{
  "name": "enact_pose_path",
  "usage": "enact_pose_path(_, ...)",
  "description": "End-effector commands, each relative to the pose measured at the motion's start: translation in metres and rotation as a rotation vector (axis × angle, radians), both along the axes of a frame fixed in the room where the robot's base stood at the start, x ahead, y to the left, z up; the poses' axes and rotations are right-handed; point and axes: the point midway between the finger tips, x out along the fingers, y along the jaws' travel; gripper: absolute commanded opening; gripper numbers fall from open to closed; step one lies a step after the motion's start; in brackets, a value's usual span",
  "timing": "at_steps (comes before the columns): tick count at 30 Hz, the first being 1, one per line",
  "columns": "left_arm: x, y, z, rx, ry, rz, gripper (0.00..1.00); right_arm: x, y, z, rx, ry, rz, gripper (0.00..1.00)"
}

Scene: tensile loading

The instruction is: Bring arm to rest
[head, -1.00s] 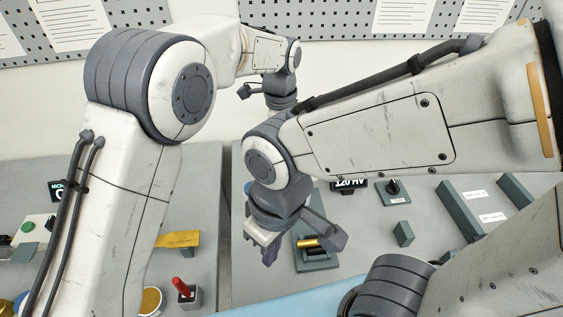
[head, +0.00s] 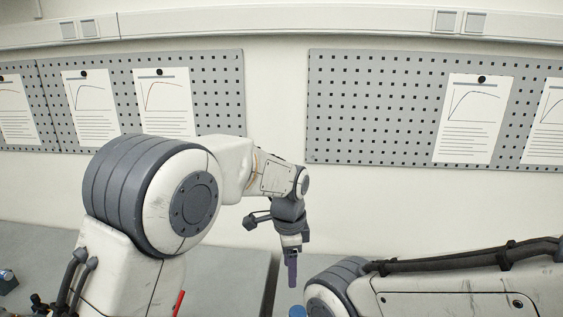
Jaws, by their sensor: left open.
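My left arm comes in from the left and reaches toward the back wall. Its gripper (head: 292,272) hangs downward above the benches, near the gap between them. The jaws are seen nearly edge-on, open, with nothing visible between them. My right arm lies low across the bottom right corner, and its gripper is below the picture's lower edge.
Grey benches (head: 225,283) stand below, with a gap between them. A red lever (head: 178,303), a blue round top (head: 297,311) and a small dark device (head: 8,282) show at the lower edge. Perforated panels (head: 385,115) with paper sheets (head: 472,118) hang on the wall behind.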

Motion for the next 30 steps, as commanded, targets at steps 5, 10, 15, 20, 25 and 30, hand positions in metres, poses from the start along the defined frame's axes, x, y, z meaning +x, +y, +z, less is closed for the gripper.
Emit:
enact_pose_path(5, -0.028, 0.098, -0.013, -0.054, -0.043, 0.524, 0.64, 0.0, 0.0, 0.0, 0.0, 0.0, 0.0, 0.0)
enact_pose_path(10, -0.062, 0.15, -0.025, -0.097, -0.071, 0.868, 0.64, 0.0, 0.0, 0.0, 0.0, 0.0, 0.0, 0.0)
enact_pose_path(15, -0.091, 0.181, -0.035, -0.129, -0.088, 1.098, 0.64, 0.0, 0.0, 0.0, 0.0, 0.0, 0.0, 0.0)
enact_pose_path(20, -0.116, 0.202, -0.042, -0.156, -0.103, 1.274, 0.64, 0.0, 0.0, 0.0, 0.0, 0.0, 0.0, 0.0)
enact_pose_path(25, -0.143, 0.218, -0.05, -0.184, -0.117, 1.443, 0.64, 0.0, 0.0, 0.0, 0.0, 0.0, 0.0, 0.0)
enact_pose_path(30, -0.154, 0.189, -0.048, -0.181, -0.087, 1.36, 0.64, 0.0, 0.0, -0.007, 0.0, 0.0, 0.0, 0.0)
